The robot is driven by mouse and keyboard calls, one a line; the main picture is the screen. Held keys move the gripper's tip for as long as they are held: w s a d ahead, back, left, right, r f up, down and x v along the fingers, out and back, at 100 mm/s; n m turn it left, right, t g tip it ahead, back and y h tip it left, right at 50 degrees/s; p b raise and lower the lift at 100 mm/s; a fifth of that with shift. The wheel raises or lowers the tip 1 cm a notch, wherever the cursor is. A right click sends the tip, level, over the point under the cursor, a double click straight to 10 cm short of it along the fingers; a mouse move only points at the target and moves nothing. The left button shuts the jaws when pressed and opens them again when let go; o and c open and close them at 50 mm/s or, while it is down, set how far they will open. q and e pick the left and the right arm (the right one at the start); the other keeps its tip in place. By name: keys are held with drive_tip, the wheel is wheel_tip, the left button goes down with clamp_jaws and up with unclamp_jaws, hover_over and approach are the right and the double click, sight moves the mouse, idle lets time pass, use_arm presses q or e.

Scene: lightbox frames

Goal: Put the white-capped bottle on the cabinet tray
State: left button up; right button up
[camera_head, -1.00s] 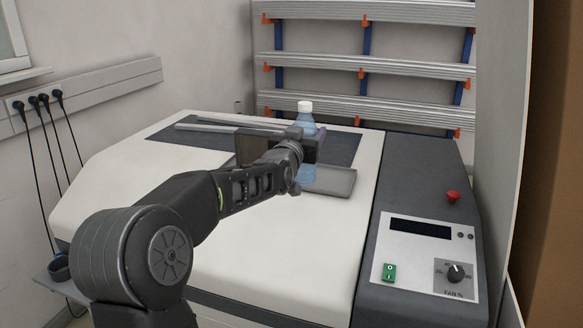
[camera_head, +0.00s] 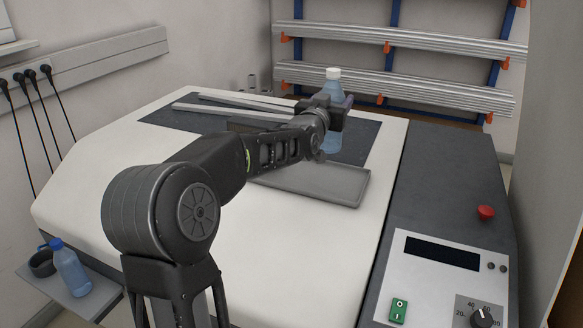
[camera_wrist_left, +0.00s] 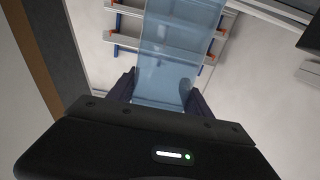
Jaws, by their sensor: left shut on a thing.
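The white-capped bottle (camera_head: 333,90) is clear blue and upright in the head view. My left gripper (camera_head: 338,114) is shut around its middle, hiding part of the body. The bottle's lower end shows below the gripper, against the dark mat just beyond the tray; its height above the surface is unclear. The left wrist view shows the blue bottle body (camera_wrist_left: 168,60) between the fingers (camera_wrist_left: 160,94). The grey, shallow tray (camera_head: 345,188) lies empty on the white cabinet (camera_head: 290,240), nearer than the bottle. My forearm hides its left part. My right gripper is not in view.
A blue-capped bottle (camera_head: 72,272) and a dark cup-like item (camera_head: 42,262) are on a side shelf at lower left. Metal bars (camera_head: 235,112) lie on the dark mat (camera_head: 375,140). A control panel (camera_head: 440,275) is at right, and a rail rack (camera_head: 400,85) stands behind.

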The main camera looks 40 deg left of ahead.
sight(331, 136)
use_arm(q)
wheel_tip(331, 136, down, 6)
drive_tip(key=shift+f+p, duration=0.15)
drive_tip(key=shift+p, duration=0.35)
wheel_tip(331, 136, down, 3)
drive_tip(key=shift+p, duration=0.4)
drive_tip(key=shift+f, duration=0.3)
